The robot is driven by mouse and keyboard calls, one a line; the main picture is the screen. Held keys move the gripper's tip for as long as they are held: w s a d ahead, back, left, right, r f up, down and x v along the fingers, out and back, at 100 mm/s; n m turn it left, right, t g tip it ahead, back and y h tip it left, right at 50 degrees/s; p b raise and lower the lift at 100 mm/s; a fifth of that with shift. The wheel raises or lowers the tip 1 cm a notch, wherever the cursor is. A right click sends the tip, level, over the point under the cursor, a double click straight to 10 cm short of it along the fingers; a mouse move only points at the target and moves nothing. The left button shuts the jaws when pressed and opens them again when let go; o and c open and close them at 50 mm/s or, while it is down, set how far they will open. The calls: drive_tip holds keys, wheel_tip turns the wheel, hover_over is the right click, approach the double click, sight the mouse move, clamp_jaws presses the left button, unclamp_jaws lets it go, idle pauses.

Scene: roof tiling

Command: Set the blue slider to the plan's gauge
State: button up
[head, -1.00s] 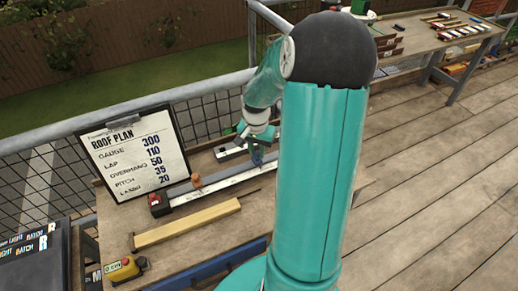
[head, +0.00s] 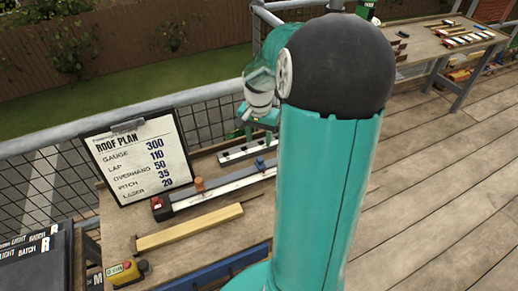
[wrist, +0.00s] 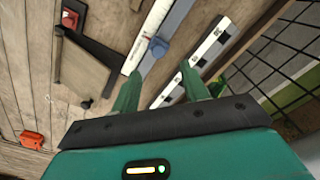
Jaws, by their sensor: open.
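The blue slider (head: 260,163) sits on the long pale rail (head: 226,184) on the bench. In the wrist view the slider (wrist: 158,47) is just beyond my fingertips, on the rail's edge. My gripper (wrist: 160,88) is open and empty, with one green finger on either side of the picture's middle. In the head view my gripper (head: 247,132) hangs above and behind the slider, apart from it. The roof plan (head: 137,160) stands on a clipboard at left and reads gauge 300, lap 110, overhang 50, pitch 35, laser 20. Scale marks are too small to read.
An orange-brown knob (head: 199,184) stands near the rail's left end. A second black-and-white bar (head: 240,152) lies behind the rail. A wooden strip (head: 190,229) and a yellow box with a red button (head: 127,270) are in front. Mesh railing borders the bench's back.

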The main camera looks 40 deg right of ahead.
wheel_tip(320, 180, up, 5)
drive_tip(key=shift+r, duration=0.2)
idle(0.5)
drive_tip(key=s+a+r+n+t+h, duration=0.15)
drive_tip(key=a+r+n, duration=0.45)
drive_tip(key=a, duration=0.7)
drive_tip(key=s+a+r+n+t+y, duration=0.1)
drive_tip(key=s+a+r+n+t, duration=0.2)
drive_tip(key=s+a+n, duration=0.3)
drive_tip(key=s+a+t, duration=0.1)
drive_tip(key=s+a, duration=0.3)
drive_tip(key=a, duration=0.3)
drive_tip(key=shift+n, duration=0.3)
drive_tip(key=shift+d+y, duration=0.1)
drive_tip(key=shift+y, duration=0.15)
